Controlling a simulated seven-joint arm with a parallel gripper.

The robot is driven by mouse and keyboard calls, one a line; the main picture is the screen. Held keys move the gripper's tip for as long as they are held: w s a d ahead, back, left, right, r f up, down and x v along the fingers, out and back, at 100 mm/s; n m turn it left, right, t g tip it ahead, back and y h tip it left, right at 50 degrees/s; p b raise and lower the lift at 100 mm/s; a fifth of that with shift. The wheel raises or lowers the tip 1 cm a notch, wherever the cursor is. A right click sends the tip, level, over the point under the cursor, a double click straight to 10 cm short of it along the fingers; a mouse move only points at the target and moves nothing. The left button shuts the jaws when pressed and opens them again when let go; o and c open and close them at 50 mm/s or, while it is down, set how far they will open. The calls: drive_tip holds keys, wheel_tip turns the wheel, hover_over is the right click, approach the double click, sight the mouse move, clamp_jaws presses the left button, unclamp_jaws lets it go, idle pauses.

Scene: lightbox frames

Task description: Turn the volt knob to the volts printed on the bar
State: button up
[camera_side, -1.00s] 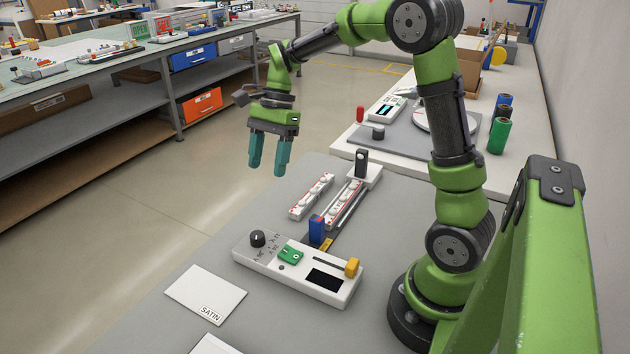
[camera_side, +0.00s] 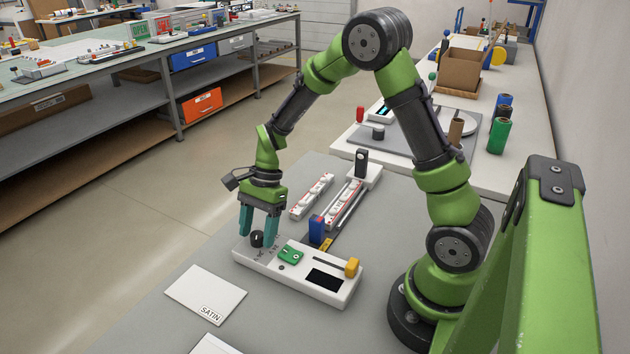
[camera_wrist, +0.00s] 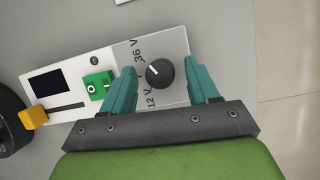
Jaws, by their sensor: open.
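The volt knob (camera_side: 257,239) is a round black dial on the left end of a white control box (camera_side: 318,291). In the wrist view the knob (camera_wrist: 159,73) has a white pointer line aimed to the upper left. The labels "36 V" and "12 V" are readable beside it; other marks are partly hidden. My gripper (camera_side: 258,242) has teal fingers and is open. In the wrist view its fingertips (camera_wrist: 160,72) stand on either side of the knob, with gaps between. Two white bars (camera_side: 312,196) with red edges lie behind the box; I cannot read any print on them.
The box carries a green rocker switch (camera_side: 291,255), a dark display (camera_side: 324,280) and a yellow slider (camera_side: 352,267). A blue block (camera_side: 317,229) stands behind it. A white "SATIN" card (camera_side: 206,293) lies in front on the grey table.

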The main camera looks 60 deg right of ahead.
drive_tip(key=c, duration=1)
drive_tip(key=shift+n, duration=0.3)
drive_tip(key=n+g, duration=0.1)
drive_tip(key=n, duration=0.1)
drive_tip(key=n+g, duration=0.1)
drive_tip(key=n, duration=0.2)
drive_tip(key=shift+w+n+g+h, duration=0.1)
drive_tip(key=shift+n+g+h, duration=0.2)
drive_tip(key=shift+h, duration=0.1)
drive_tip(key=n, duration=0.2)
drive_tip(key=n+g+h, duration=0.1)
drive_tip(key=n, duration=0.2)
drive_tip(key=shift+a+h, duration=0.1)
drive_tip(key=shift+h, duration=0.2)
drive_tip(key=shift+n, duration=0.4)
drive_tip(key=o, duration=1)
